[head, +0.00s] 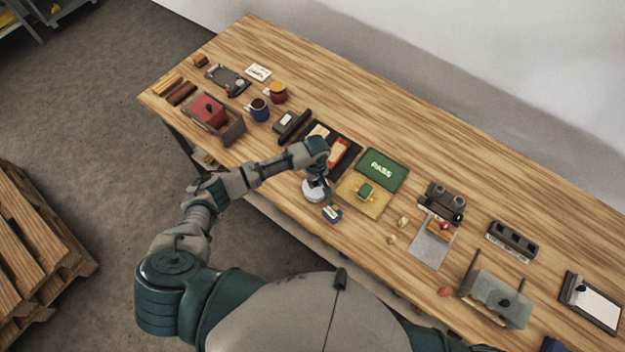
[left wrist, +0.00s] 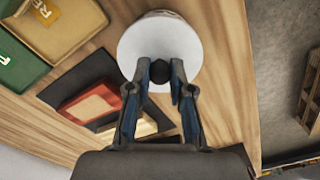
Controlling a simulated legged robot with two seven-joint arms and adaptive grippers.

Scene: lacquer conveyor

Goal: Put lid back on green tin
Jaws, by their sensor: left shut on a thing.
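My left gripper (head: 317,183) is over the front part of the table, left of the yellow tray. In the left wrist view its fingers (left wrist: 160,82) are shut on the dark knob of a round white lid (left wrist: 150,45). The lid also shows below the gripper in the head view (head: 312,194). A thin rim shows past the lid's far edge in the wrist view; I cannot tell whether a tin is under it. My right gripper is out of view.
The yellow tray (head: 348,203) adjoins the green PASS tray (head: 393,178). A dark tray with a red item (head: 338,152) lies behind my left gripper. The back of the table (head: 450,160) is clear.

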